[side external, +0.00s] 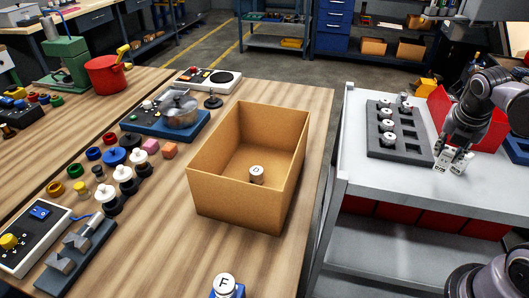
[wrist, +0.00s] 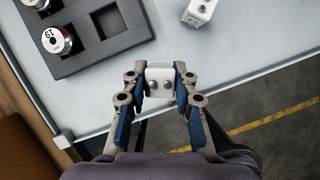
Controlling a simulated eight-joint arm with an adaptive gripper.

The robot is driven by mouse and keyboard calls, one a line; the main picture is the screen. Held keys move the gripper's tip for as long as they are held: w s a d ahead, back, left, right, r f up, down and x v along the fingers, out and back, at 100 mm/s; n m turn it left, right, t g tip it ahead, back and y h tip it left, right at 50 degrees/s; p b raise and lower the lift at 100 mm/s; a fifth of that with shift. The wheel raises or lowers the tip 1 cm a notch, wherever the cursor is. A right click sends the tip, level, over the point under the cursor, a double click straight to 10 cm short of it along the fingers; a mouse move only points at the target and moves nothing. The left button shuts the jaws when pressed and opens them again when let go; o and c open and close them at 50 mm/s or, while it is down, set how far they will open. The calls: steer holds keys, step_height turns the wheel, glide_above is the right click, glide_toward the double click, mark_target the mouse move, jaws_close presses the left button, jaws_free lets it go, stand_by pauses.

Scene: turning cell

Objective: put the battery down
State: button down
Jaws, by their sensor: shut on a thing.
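The battery (wrist: 160,80), a small white block with two round metal terminals, sits between my fingertips in the wrist view. My gripper (wrist: 160,88) is shut on it. A similar white block (wrist: 200,10) with a round terminal stands on the grey cart top, apart from the held one, up and to the right. In the side external view my gripper (side external: 452,156) is low over the cart (side external: 388,185), right of the dark tray, with white blocks close together at the fingertips. I cannot tell whether the battery touches the cart top.
The dark tray (side external: 411,150) holds several round pieces and has empty pockets. A red bin (side external: 440,101) stands behind my gripper. The cart's front edge is close. A cardboard box (side external: 236,198) with one cylinder (side external: 257,174) stands on the wooden table to the left.

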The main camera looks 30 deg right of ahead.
mark_target(441, 163)
steer(key=shift+f, duration=2.05)
steer(key=shift+f, duration=0.1)
steer(key=c, duration=1.1)
jaws_free()
steer(key=shift+o, duration=0.2)
steer(key=v, duration=1.2)
steer(key=w+a+f+m+t+y, duration=0.2)
steer(key=a+m, duration=0.4)
steer(key=m, duration=0.5)
steer(key=w+a+f+m+t+y, duration=0.2)
steer(key=a+m, duration=0.4)
steer(key=m, duration=0.5)
steer(key=shift+w+a+f+t, duration=0.2)
steer(key=shift+w+f+t, duration=0.6)
steer(key=shift+f, duration=0.35)
